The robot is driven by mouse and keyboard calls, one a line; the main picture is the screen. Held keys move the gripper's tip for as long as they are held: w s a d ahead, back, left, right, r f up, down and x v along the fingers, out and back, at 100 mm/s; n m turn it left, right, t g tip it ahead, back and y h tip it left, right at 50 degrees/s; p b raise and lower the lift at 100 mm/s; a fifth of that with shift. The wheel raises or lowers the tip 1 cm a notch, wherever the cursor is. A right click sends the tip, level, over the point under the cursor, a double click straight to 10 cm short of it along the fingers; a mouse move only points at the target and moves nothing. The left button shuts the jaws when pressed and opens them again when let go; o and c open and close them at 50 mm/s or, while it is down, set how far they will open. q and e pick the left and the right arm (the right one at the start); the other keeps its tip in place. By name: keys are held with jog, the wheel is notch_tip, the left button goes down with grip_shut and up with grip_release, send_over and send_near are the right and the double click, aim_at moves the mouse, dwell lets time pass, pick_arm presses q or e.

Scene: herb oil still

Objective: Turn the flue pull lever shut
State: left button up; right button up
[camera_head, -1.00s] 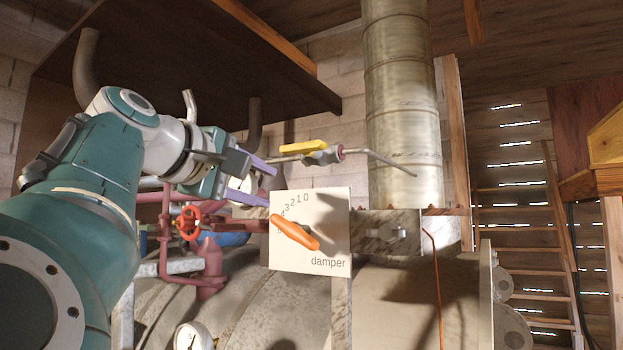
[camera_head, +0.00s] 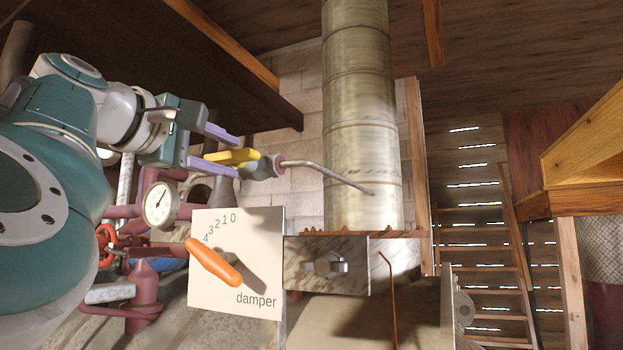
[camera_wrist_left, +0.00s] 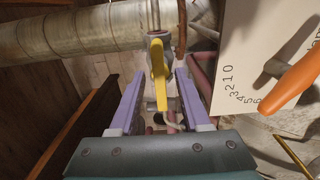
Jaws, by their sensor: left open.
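A yellow lever (camera_head: 232,156) sits on a grey valve (camera_head: 264,167) on a thin pipe that runs to the large flue pipe (camera_head: 360,120). It lies along the pipe's line. My left gripper (camera_head: 237,157) is open, its two purple fingers reaching in from the left, one above and one below the lever's free end. In the left wrist view the yellow lever (camera_wrist_left: 159,75) lies between the spread fingers (camera_wrist_left: 160,76), with a gap on each side. My right gripper is not in view.
A white damper panel (camera_head: 258,285) with an orange handle (camera_head: 214,262) stands just below. A round gauge (camera_head: 160,204) and a red handwheel (camera_head: 106,245) are close to my left arm. A dark hood (camera_head: 200,70) hangs above. A ladder (camera_head: 485,260) stands at the right.

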pick_arm(q)
jog(key=shift+w, duration=0.1)
jog(key=shift+c, duration=0.2)
grip_shut()
dwell(0.5)
